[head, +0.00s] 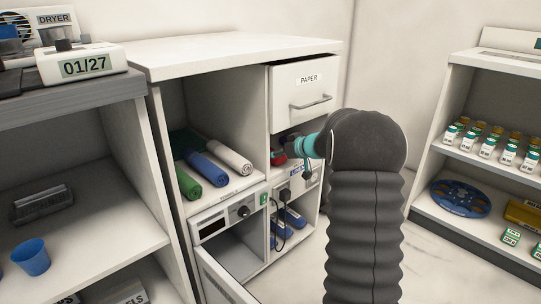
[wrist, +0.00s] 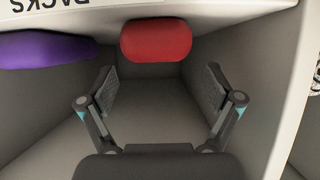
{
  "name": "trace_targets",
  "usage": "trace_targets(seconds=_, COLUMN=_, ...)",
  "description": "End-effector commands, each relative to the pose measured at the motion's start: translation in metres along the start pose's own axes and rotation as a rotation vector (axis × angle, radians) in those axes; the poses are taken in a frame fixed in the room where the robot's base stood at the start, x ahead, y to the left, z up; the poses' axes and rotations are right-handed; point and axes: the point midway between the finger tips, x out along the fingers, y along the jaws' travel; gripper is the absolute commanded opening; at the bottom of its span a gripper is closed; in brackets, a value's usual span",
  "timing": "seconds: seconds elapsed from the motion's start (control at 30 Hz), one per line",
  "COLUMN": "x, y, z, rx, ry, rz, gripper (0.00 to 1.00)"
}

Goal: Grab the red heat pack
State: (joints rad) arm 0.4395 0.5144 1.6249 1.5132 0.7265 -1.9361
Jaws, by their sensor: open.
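The red heat pack (wrist: 156,40) is a rounded, soft-looking block in the cubby, at the top centre of the wrist view. In the head view a bit of red (head: 278,158) shows in the cubby under the drawer, partly hidden by my gripper. My gripper (wrist: 160,88) is open and empty, its two fingers spread to the left and right below the pack in the wrist view. The pack lies beyond the fingertips, not between them. In the head view my arm hides most of the gripper.
A purple pack (wrist: 45,48) lies left of the red one in the wrist view. Cubby walls stand close on both sides. The PAPER drawer (head: 306,92) is above the cubby. Rolled towels (head: 208,168) lie in the compartment to the left. A lower cabinet door (head: 220,285) stands open.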

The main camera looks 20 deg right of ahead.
Motion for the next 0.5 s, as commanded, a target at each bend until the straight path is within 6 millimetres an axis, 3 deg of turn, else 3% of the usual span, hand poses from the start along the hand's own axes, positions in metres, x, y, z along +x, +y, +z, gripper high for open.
trace_targets(seconds=0.3, x=0.042, y=0.000, z=0.001, rx=0.000, ry=-0.001, rz=-0.002, gripper=0.90)
trace_targets(seconds=0.5, x=0.047, y=0.001, z=0.001, rx=0.000, ry=0.000, rz=0.000, gripper=0.90)
